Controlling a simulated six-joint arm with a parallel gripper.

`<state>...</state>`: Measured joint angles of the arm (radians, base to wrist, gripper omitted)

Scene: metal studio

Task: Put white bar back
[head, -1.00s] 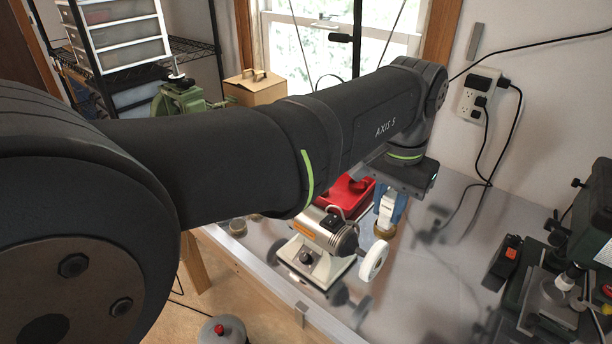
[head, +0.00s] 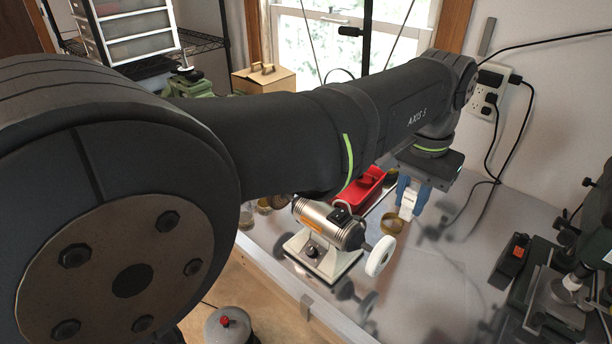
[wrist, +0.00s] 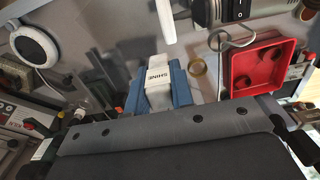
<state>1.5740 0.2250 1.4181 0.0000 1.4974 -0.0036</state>
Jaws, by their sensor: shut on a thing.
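The white bar (wrist: 158,82), marked "SHINE", is between the blue fingers of my gripper (wrist: 160,98) in the wrist view. My gripper is shut on it. In the head view my gripper (head: 407,199) hangs above the metal bench with the white bar (head: 409,205) pointing down. A round amber tin (head: 393,222) stands just left of the bar's lower end. The red tray (wrist: 266,62) lies right of my gripper in the wrist view, with round brown things inside. The red tray (head: 364,187) also shows behind the grinder in the head view. Whether the bar touches anything below cannot be told.
A bench grinder (head: 325,240) with a white buffing wheel (head: 380,256) stands in front of my gripper. Small round tins (head: 264,206) sit left of it. Dark green machinery (head: 560,285) stands at the right. Bare bench (head: 440,275) lies between.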

